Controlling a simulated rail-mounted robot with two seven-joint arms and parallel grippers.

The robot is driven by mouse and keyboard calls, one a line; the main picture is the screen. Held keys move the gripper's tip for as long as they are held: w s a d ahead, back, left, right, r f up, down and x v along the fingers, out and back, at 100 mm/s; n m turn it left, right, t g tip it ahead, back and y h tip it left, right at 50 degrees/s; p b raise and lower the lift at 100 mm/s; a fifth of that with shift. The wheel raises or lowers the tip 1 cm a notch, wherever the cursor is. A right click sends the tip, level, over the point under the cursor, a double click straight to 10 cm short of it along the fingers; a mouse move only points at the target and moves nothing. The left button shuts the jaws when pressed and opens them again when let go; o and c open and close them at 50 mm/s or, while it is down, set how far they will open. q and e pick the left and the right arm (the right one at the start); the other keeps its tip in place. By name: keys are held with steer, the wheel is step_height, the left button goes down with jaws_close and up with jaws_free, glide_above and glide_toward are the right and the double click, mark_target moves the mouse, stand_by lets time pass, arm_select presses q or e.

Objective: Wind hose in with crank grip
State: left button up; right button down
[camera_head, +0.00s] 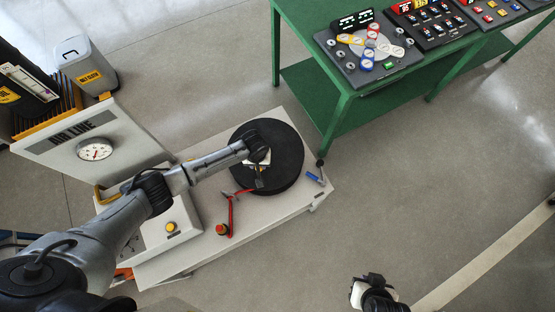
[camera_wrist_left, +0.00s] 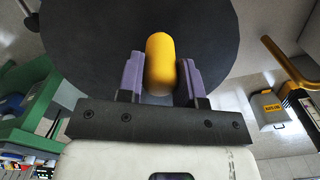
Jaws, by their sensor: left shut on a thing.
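The hose reel is a large black disc (camera_head: 288,140) on the pale cart marked AIR LINE; it also fills the upper part of the left wrist view (camera_wrist_left: 90,40). My left gripper (camera_head: 258,182) is over the reel's near left part. In the left wrist view my left gripper (camera_wrist_left: 160,75) has its purple fingers shut on the yellow crank grip (camera_wrist_left: 160,62), one on each side, with the black disc behind. In the head view the wrist hides the crank grip. My right gripper (camera_head: 368,294) is at the bottom edge, away from the cart; its fingers cannot be made out.
A red bent lever or tube (camera_head: 230,208) and a blue piece (camera_head: 314,178) are on the cart deck (camera_head: 270,211). A gauge panel (camera_head: 125,148) stands at the left. A green table (camera_head: 345,125) with control panels is behind the reel. The floor at right is clear.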

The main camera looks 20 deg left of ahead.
arm_select(q)
steer(key=a, duration=0.2)
steer(key=shift+a+r+p, duration=0.1)
steer(key=shift+a+p, duration=0.3)
steer(key=shift+w+a, duration=0.1)
steer(key=shift+a, duration=0.3)
steer(key=shift+w+a, duration=0.25)
steer(key=shift+a, duration=0.3)
steer(key=shift+w+a, duration=0.2)
steer(key=shift+a, duration=0.35)
steer(key=shift+w+a, duration=0.1)
steer(key=shift+a, duration=0.05)
